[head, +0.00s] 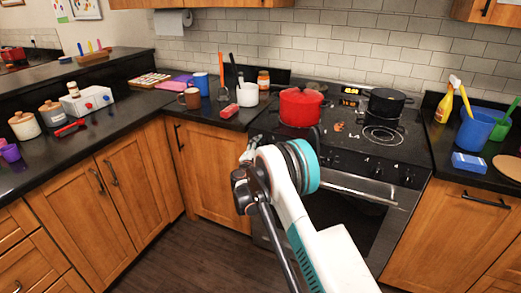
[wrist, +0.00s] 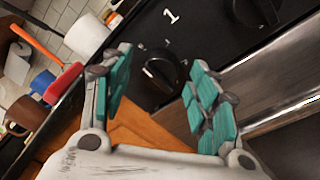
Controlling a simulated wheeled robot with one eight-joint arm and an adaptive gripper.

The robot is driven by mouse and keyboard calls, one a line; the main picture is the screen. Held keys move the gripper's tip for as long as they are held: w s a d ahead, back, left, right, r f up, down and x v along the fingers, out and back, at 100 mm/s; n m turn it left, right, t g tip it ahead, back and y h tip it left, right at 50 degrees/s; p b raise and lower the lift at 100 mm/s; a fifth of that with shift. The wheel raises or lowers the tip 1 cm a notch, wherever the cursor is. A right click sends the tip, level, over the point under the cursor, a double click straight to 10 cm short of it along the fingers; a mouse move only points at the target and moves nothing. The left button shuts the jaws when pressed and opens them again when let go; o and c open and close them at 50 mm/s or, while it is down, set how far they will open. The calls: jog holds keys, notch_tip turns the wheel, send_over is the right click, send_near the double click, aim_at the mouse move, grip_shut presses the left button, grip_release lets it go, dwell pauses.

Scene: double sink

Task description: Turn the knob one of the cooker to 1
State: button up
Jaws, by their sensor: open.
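The cooker (head: 345,152) stands in the middle of the head view, with a black knob panel along its front. In the wrist view a black knob (wrist: 162,74) with a short white mark on its left side sits on the panel, and a white "1" (wrist: 170,16) is printed above it. My gripper (wrist: 160,82) is open, with teal-padded fingers on either side of the knob's picture position; I cannot tell whether they touch it. In the head view my gripper (head: 247,158) is at the cooker's left front corner, and my arm hides part of the panel.
A second knob (wrist: 258,10) is at the top right of the wrist view. A red pot (head: 300,108) and a black pot (head: 387,103) stand on the cooktop. A red sponge-like block (head: 229,111) lies on the counter left. The oven handle (head: 358,186) runs below the panel.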

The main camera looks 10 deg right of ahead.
jog(key=c, duration=1.1)
jog(key=shift+m, duration=0.3)
jog(key=m, duration=0.4)
jog(key=m+h, duration=0.1)
jog(key=m, duration=0.6)
jog(key=shift+a+f+m, duration=0.1)
jog(key=shift+f+m, duration=0.15)
jog(key=shift+m, duration=0.05)
jog(key=shift+m+h, duration=0.3)
